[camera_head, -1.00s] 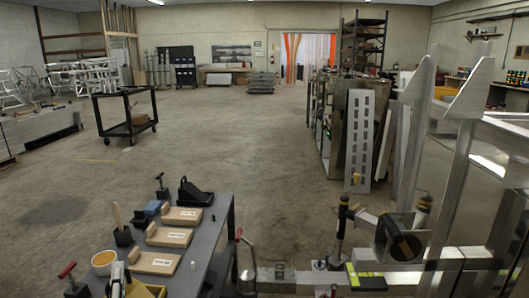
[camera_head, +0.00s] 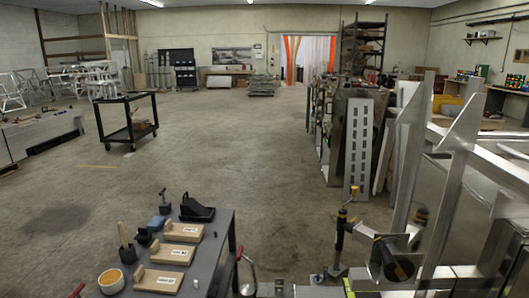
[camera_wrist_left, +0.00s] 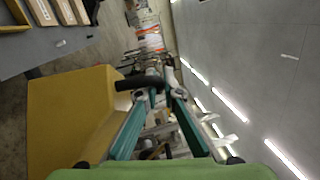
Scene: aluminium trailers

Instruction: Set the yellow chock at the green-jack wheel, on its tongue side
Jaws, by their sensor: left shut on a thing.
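The yellow chock (camera_wrist_left: 72,118) fills the left of the left wrist view, close to the camera. My left gripper (camera_wrist_left: 155,88), with teal fingers, is closed around a black handle-like piece (camera_wrist_left: 140,83) beside the chock, which appears to belong to it. The left gripper and chock are outside the head view. In the head view a jack post (camera_head: 341,235) with a yellow top stands at the lower right, near a bright green mark (camera_head: 348,288) on a metal beam. I cannot make out the green-jack wheel. My right gripper is not in view.
Tall aluminium uprights (camera_head: 450,190) and trailer frames crowd the right. A black cart (camera_head: 130,130) stands far left. The middle floor is clear.

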